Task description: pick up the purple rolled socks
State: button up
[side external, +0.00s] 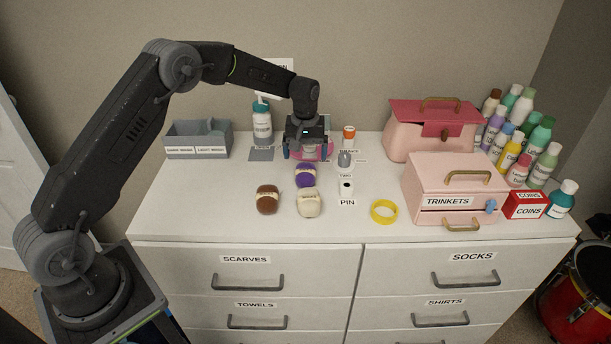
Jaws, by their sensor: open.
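The purple rolled socks (305,175) lie on top of the white dresser (235,215), with a pale band across them. My gripper (306,154) points down just behind and above the purple socks, open. Its fingertips are small in this view, and I cannot tell whether they touch anything. A pink thing stands behind the gripper and is partly hidden by it. Cream rolled socks (309,203) lie directly in front of the purple ones, close to or touching them. Brown rolled socks (267,200) lie to the front left, apart from the purple ones.
A grey organizer (198,140) and a pump bottle (262,122) stand at the back left. A yellow ring (383,211) lies front right. Pink boxes (460,188) and several bottles (510,150) crowd the right side. The dresser's left front is clear.

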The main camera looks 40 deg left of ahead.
aim_at(305, 170)
notch_tip(305, 170, down, 8)
jog(key=shift+w+a+r, duration=0.1)
jog(key=shift+w+r, duration=0.05)
dwell(0.3)
jog(key=c, duration=1)
jog(key=shift+r, duration=0.1)
